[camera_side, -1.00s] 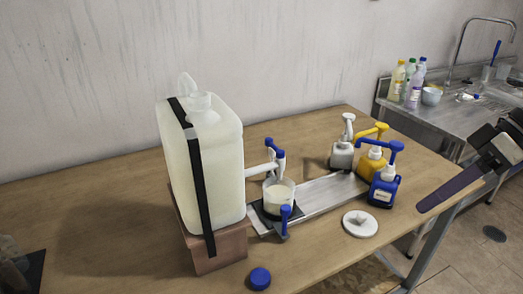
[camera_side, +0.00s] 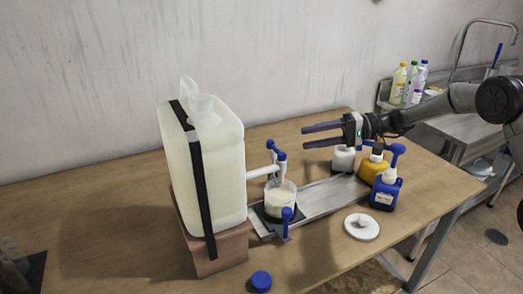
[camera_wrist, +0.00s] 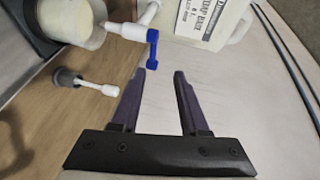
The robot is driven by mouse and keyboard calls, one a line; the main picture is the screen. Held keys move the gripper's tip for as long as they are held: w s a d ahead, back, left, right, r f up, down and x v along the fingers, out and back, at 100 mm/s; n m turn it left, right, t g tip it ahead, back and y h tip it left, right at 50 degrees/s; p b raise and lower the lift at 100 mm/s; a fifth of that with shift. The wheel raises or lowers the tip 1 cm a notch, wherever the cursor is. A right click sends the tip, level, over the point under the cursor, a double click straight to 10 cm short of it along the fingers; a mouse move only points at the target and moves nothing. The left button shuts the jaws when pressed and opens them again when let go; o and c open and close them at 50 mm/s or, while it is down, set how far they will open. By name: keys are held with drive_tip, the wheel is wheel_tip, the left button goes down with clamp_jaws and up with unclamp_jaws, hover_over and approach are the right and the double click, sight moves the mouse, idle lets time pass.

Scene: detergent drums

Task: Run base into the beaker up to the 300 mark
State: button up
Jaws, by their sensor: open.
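The large translucent drum (camera_side: 222,175) of pale liquid stands on a block, strapped in black. Its white tap (camera_side: 262,172) has a blue handle (camera_side: 277,150); the handle also shows in the wrist view (camera_wrist: 152,48). The clear beaker (camera_side: 281,196) stands below the tap and holds cream liquid; it is partly seen in the wrist view (camera_wrist: 75,22). Its marks are not readable, and I cannot tell whether liquid is flowing. My gripper (camera_side: 304,137) is open and empty, right of the tap handle, fingers pointing left. In the wrist view its fingertips (camera_wrist: 160,71) are apart from the handle.
A metal tray (camera_side: 325,196) runs right from the beaker. White, yellow (camera_side: 372,168) and blue (camera_side: 385,191) pump bottles stand under and beside my arm. A white disc (camera_side: 361,227) and blue cap (camera_side: 261,281) lie in front. The table's left side is mostly clear.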

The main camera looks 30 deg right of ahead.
sight(276, 150)
drive_tip(key=f+x, duration=0.1)
drive_tip(key=x, duration=1.2)
drive_tip(key=shift+w+f, duration=0.2)
drive_tip(key=shift+f, duration=0.05)
clamp_jaws()
idle(1.0)
